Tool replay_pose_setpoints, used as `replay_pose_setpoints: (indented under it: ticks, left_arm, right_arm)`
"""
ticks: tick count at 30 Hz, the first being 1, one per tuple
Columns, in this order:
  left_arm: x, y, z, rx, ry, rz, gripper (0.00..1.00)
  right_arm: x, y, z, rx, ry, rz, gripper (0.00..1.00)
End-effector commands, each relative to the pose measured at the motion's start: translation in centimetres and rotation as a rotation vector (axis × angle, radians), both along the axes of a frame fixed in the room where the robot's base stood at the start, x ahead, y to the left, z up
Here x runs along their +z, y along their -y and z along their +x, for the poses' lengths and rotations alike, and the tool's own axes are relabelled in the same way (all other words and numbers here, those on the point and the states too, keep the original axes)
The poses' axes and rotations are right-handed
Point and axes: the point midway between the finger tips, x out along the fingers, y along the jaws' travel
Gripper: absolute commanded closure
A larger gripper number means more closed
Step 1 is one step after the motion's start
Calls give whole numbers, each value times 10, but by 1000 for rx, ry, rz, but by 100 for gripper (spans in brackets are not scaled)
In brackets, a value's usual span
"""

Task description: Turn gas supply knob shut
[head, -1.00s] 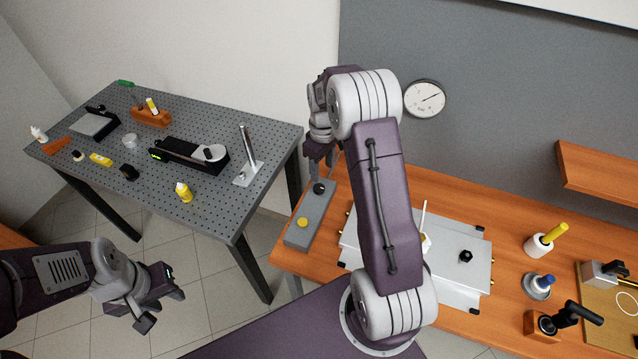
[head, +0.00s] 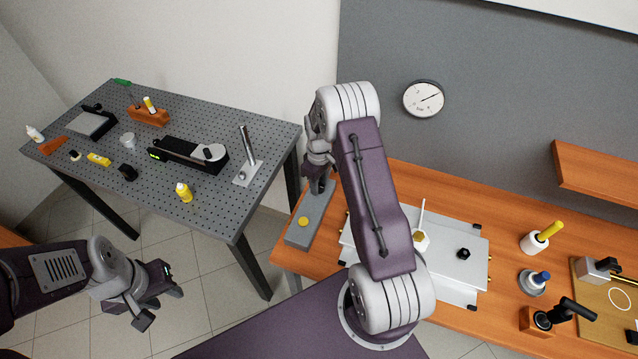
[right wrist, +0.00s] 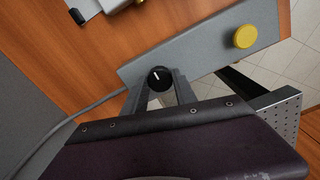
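A grey control box (head: 315,217) lies at the left end of the wooden bench. It carries a yellow button (head: 303,222) and a black knob, which shows in the right wrist view (right wrist: 159,78) with a white pointer mark. In the head view my right gripper (head: 318,188) covers the knob. In the right wrist view my right gripper (right wrist: 160,88) is open, with one finger on either side of the knob; I cannot tell whether they touch it. My left gripper (head: 162,302) is open and empty, above the floor at lower left.
A round gauge (head: 424,98) hangs on the grey wall. A metal plate (head: 455,275) with another black knob and a white stick lies right of the box. A perforated table (head: 215,120) with several tools stands at left. A cable (right wrist: 70,120) leaves the box.

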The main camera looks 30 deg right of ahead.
Motion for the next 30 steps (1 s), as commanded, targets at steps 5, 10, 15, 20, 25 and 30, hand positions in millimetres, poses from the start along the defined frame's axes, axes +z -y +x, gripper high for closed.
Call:
replay_pose_setpoints:
  ticks: [5, 10, 15, 20, 25, 30]
  left_arm:
    - [0, 0, 0, 0, 0, 0, 64]
    - [0, 0, 0, 0, 0, 0, 64]
    - [-2, 0, 0, 0, 0, 0, 64]
    - [-3, 0, 0, 0, 0, 0, 64]
    - [-4, 0, 0, 0, 0, 0, 64]
    - [-5, 0, 0, 0, 0, 0, 64]
  right_arm:
    - [0, 1, -1, -8, -3, 0, 100]
    - [0, 1, -1, -58, -3, 0, 100]
    - [0, 1, -1, -168, -4, -1, 100]
    - [0, 1, -1, -311, -4, -1, 100]
    - [0, 0, -1, -474, -4, -1, 100]
    - [0, 0, -1, -636, -5, -2, 100]
